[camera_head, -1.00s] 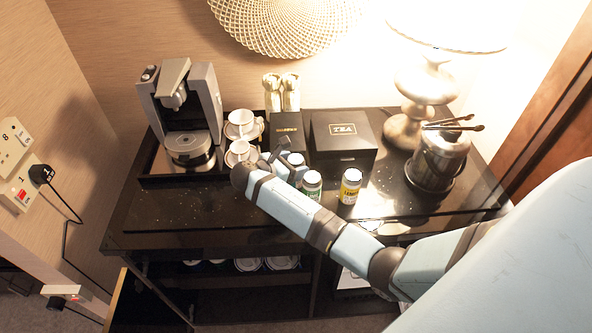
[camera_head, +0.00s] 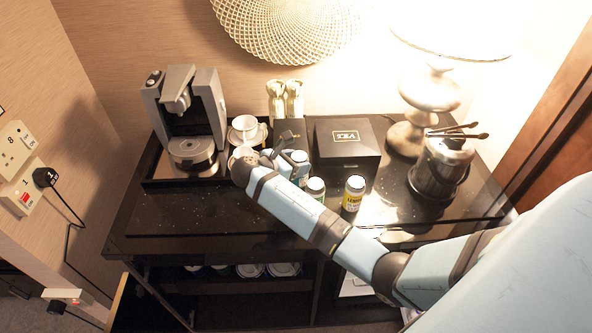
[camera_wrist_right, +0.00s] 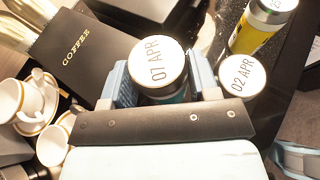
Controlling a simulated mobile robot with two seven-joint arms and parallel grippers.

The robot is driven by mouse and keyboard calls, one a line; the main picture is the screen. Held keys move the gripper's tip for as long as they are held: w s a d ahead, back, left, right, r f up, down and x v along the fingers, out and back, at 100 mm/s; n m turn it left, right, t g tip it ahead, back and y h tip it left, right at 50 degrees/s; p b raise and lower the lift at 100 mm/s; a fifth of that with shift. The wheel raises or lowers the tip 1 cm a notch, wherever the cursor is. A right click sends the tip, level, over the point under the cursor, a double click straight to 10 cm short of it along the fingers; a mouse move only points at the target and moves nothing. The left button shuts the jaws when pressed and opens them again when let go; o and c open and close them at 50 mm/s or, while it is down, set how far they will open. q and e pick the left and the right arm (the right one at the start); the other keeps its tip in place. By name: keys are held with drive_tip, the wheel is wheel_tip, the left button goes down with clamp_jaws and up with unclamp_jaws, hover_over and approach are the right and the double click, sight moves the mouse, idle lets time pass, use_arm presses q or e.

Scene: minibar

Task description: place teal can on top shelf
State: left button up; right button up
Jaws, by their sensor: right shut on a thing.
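The teal can (camera_wrist_right: 179,99) has a white lid marked "07 APR" and sits between the fingers of my right gripper (camera_wrist_right: 166,88) in the right wrist view. The gripper is shut on it. In the head view my right gripper (camera_head: 284,158) reaches from the right to the middle of the dark cabinet top (camera_head: 190,215). The can (camera_head: 301,171) shows there beside the gripper, upright or nearly so. I cannot tell whether it touches the surface. An open shelf (camera_head: 225,287) with white dishes lies under the cabinet top. My left gripper is not in view.
A green-labelled can (camera_head: 316,186) and a yellow can (camera_head: 353,193) stand close by. Behind are the tea box (camera_head: 346,145) and coffee box. Cups (camera_head: 246,127) and a coffee machine (camera_head: 190,120) stand left, an ice bucket (camera_head: 440,168) right. The front left top is clear.

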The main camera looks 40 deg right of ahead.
wheel_tip(320, 180, up, 15)
drive_tip(key=s+a+f+n+t+y, duration=0.6)
drive_tip(key=s+a+n+t+y, duration=0.5)
drive_tip(key=n, duration=0.6)
drive_tip(key=shift+a+f+t+y+b, duration=0.2)
drive_tip(key=shift+a+t+y+b, duration=0.2)
drive_tip(key=shift+a+t+y, duration=0.6)
drive_tip(key=shift+d+f+g, duration=0.1)
drive_tip(key=shift+d+g, duration=0.2)
drive_tip(key=shift+s, duration=0.1)
